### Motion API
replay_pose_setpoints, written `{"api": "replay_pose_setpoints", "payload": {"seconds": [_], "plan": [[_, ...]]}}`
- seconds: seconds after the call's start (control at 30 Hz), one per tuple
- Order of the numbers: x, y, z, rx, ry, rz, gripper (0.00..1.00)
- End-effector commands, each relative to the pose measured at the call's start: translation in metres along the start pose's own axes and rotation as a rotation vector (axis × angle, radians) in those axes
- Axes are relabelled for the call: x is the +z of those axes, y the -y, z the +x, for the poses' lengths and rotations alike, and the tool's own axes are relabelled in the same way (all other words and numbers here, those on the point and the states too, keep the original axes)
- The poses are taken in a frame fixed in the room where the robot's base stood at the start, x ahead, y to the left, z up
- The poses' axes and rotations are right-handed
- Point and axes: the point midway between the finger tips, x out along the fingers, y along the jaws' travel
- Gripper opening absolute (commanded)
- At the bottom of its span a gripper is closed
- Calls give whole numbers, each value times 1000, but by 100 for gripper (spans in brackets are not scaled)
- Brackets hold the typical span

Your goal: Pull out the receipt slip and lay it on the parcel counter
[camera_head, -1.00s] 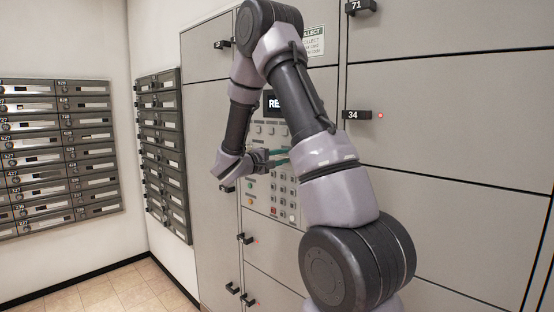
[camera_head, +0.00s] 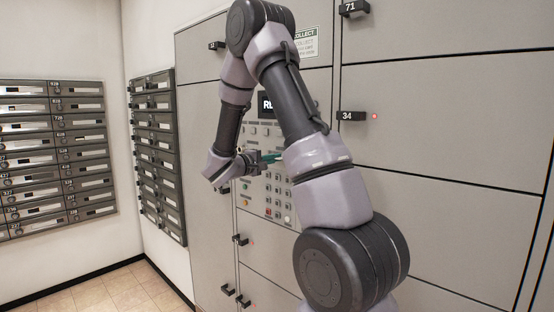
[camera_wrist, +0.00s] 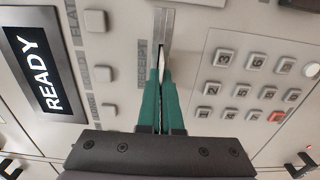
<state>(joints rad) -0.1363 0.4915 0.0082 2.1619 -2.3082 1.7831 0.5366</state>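The receipt slot (camera_wrist: 164,25) is a narrow metal strip on the locker's control panel, beside the printed word RECEIPT. A small white piece of the receipt slip (camera_wrist: 161,57) shows at the slot's lower end, between my fingertips. My gripper (camera_wrist: 160,72) has teal fingers closed together on it, with only a thin gap between them. The rest of the slip is hidden by the fingers. In the head view my gripper (camera_head: 272,158) is up against the panel, too small there to show the slip. The parcel counter is not in view.
The READY screen (camera_wrist: 38,72) and square buttons lie left of my fingers; a keypad (camera_wrist: 245,85) lies to the right. Locker doors with black handles, such as door 34 (camera_head: 352,116), surround the panel. Mailboxes (camera_head: 55,155) line the left wall.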

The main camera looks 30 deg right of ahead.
Motion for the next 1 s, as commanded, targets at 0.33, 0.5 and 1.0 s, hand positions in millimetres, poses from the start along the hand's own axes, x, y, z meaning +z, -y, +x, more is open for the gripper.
{"api": "replay_pose_setpoints", "payload": {"seconds": [0.33,0.5,1.0], "plan": [[0,0,-22,0,-2,-1,0],[0,0,-32,0,-2,-1,0],[0,0,-62,1,-2,0,0]]}}
